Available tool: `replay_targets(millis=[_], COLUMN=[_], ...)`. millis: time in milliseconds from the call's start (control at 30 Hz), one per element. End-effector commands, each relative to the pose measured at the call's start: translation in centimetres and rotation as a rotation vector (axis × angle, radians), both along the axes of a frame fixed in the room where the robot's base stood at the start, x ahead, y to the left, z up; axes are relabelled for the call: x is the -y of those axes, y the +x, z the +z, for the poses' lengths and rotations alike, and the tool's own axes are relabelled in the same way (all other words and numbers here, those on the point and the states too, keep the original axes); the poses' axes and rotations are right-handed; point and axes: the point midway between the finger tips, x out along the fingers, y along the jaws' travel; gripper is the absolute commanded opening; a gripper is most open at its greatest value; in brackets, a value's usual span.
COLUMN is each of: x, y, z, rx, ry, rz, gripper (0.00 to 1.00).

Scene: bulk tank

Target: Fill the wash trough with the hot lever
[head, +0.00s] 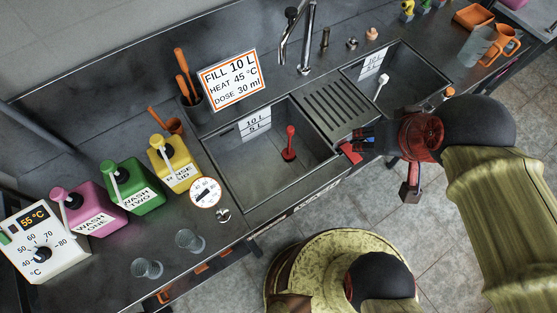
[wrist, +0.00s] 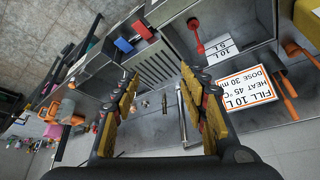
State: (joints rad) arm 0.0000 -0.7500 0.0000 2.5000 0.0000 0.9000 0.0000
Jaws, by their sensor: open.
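Two grey troughs stand side by side: the left trough (head: 250,165) holds a red-handled plug (head: 289,145), the right trough (head: 405,75) a white-handled one (head: 382,83). Both have 10 L and 5 L marks. I see no water in either. The red lever (head: 350,153) is at the front edge between them; it also shows in the wrist view (wrist: 143,29), beside a blue lever (wrist: 123,45). The tap (head: 310,35) rises behind the ribbed drainer (head: 338,108).
A sign (head: 230,80) reads fill 10 L, heat 45 °C, dose 30 ml. A dial box (head: 45,243) shows 55 °C. Pink, green and yellow (head: 175,163) bottles line the left counter. Two clear cups (head: 188,240) stand near its front edge. A jug (head: 478,45) stands far right.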

Motion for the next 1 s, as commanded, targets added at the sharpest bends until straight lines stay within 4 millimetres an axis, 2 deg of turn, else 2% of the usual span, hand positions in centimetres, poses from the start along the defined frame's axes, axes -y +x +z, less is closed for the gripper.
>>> replay_targets(millis=[267, 667, 833, 1000], x=[0.0, 0.3, 1.2, 2.3], y=[0.0, 0.1, 0.7, 2.1], z=[0.0, 0.2, -2.0, -4.7], rx=[0.0, -0.018, -0.14, -0.289], ry=[0.0, 0.0, 0.003, 0.01], rz=[0.0, -0.013, -0.044, -0.076], gripper=[0.42, 0.19, 0.1, 0.0])
